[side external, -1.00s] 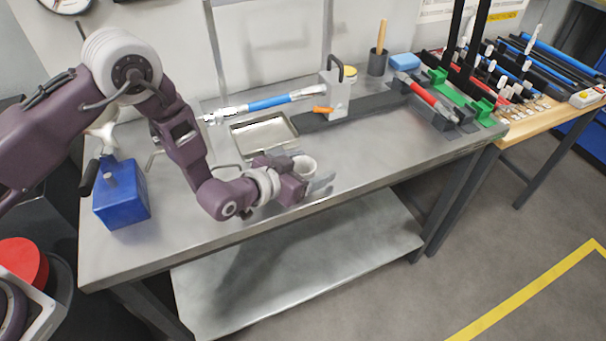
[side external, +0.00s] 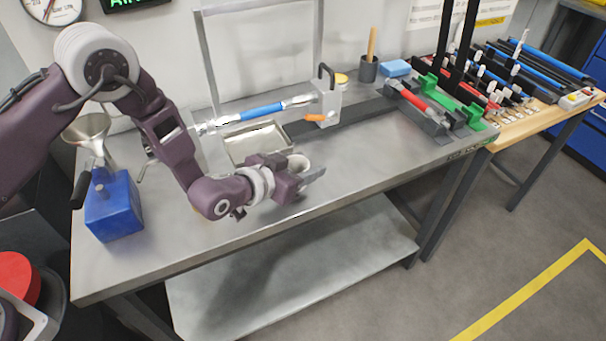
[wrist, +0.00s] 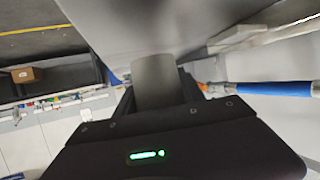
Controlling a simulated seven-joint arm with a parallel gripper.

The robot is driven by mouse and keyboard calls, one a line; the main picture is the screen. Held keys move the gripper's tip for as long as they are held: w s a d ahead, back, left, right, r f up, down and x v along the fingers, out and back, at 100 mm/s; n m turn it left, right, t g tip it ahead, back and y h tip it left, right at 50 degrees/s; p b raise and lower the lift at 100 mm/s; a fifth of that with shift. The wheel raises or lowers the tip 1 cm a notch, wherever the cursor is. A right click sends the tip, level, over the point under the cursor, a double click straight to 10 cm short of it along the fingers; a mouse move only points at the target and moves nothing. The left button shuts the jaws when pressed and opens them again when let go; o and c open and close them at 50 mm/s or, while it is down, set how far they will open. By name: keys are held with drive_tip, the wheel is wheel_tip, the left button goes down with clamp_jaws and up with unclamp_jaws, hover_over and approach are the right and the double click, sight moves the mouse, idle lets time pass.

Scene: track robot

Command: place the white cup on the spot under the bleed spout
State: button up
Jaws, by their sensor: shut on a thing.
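The white cup (side external: 299,162) is between the fingers of my gripper (side external: 308,177) in the side external view. My gripper is shut on it, near the front middle of the metal bench (side external: 350,175). The bleed station has a grey upright block (side external: 328,104) with an orange lever (side external: 315,117), behind and to the right of the cup. I cannot make out the spout or the spot under it.
A shallow metal tray (side external: 287,133) lies just behind my gripper. A blue box (side external: 113,208) and a funnel (side external: 85,126) stand at the left. Green stands (side external: 462,112) hold the right end. The front right bench top is clear.

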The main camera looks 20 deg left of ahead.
wheel_tip(320, 180, up, 8)
drive_tip(key=n+y, duration=0.1)
drive_tip(key=a+n+y, duration=0.6)
drive_tip(key=y, duration=0.1)
drive_tip(key=s+a+n+g+y, duration=0.3)
drive_tip(key=s+a+n+y, duration=0.3)
drive_tip(key=s+a, duration=0.15)
drive_tip(key=shift+y, duration=0.3)
drive_tip(key=f, duration=1)
drive_tip(key=shift+s+d, duration=0.15)
drive_tip(key=shift+s, duration=0.1)
drive_tip(key=shift+f, duration=0.2)
drive_tip(key=o, duration=1.3)
drive_tip(key=shift+f, duration=0.15)
